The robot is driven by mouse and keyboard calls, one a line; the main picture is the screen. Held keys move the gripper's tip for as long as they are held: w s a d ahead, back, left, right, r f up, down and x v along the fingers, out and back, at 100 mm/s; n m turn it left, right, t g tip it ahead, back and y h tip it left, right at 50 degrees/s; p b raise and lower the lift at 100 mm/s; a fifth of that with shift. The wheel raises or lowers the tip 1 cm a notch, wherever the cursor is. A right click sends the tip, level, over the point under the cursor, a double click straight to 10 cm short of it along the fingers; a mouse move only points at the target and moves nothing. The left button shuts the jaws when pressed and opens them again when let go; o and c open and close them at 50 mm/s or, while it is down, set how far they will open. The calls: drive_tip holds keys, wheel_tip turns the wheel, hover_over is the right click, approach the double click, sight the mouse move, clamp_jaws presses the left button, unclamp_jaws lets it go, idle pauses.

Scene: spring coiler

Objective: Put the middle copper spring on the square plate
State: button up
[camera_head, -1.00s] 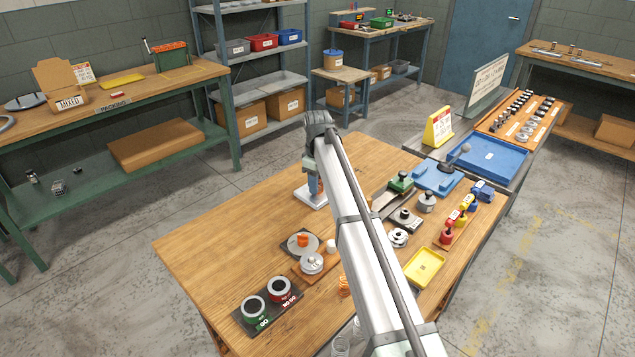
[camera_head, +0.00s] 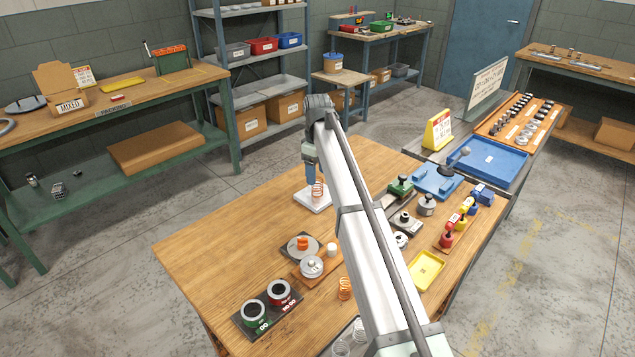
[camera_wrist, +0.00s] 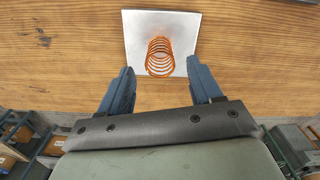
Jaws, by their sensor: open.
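An orange copper spring (camera_head: 318,190) stands upright on the pale square plate (camera_head: 310,202) on the wooden table. In the wrist view the spring (camera_wrist: 160,60) is on the bare metal plate (camera_wrist: 184,24), inside its edges. My gripper (camera_wrist: 160,72) is open, with one blue finger on each side near the spring and visible gaps between them. In the head view my gripper (camera_head: 311,172) is beside the spring at the plate. Another copper spring (camera_head: 344,288) stands near the front of the table, partly beside my arm. Pale springs (camera_head: 342,346) stand at the bottom edge.
The table's left part is clear.

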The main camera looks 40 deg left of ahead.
sight(318, 180)
wheel_tip(318, 180, up, 7)
drive_tip(key=shift+f, duration=0.15)
drive_tip(key=shift+w, duration=0.1)
idle(0.6)
